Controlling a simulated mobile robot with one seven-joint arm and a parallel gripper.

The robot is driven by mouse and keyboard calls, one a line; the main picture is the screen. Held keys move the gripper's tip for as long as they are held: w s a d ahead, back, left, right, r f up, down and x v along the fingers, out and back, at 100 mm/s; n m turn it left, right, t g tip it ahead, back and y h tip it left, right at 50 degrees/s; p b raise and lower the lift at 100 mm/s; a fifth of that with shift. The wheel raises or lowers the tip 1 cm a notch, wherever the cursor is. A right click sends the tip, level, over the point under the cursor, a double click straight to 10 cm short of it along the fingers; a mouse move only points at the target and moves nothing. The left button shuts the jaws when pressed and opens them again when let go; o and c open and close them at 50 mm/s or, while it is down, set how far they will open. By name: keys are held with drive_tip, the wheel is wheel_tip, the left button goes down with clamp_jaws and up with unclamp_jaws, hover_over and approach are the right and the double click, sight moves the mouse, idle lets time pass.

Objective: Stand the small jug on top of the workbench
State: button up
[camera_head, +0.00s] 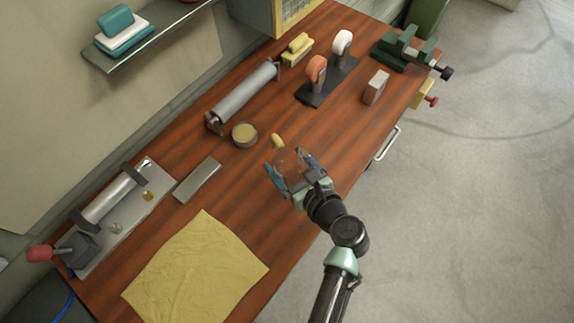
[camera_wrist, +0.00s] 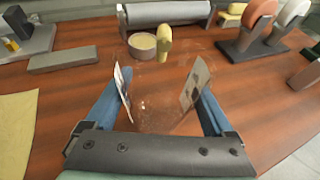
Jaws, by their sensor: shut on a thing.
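The small jug (camera_head: 289,159) looks like a clear, see-through vessel and sits between the fingers of my gripper (camera_head: 289,174). In the wrist view the faint glass body of the jug (camera_wrist: 156,100) fills the space between the two finger pads of my gripper (camera_wrist: 160,88), which are shut on it. Its outline is hard to make out. The workbench (camera_head: 330,140) has a reddish-brown wooden top, and the jug is over it. I cannot tell whether the jug's base touches the wood.
A yellow piece (camera_head: 277,140) is just beyond the jug, with a round tin (camera_head: 244,134) to its left. A grey bar (camera_head: 197,180), a yellow cloth (camera_head: 197,272), a roller (camera_head: 243,95) and a wheel stand (camera_head: 328,82) lie around.

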sight(284, 166)
drive_tip(key=shift+f, duration=1.6)
drive_tip(key=shift+f+b, duration=0.15)
drive_tip(key=shift+b, duration=0.2)
drive_tip(key=o, duration=1.2)
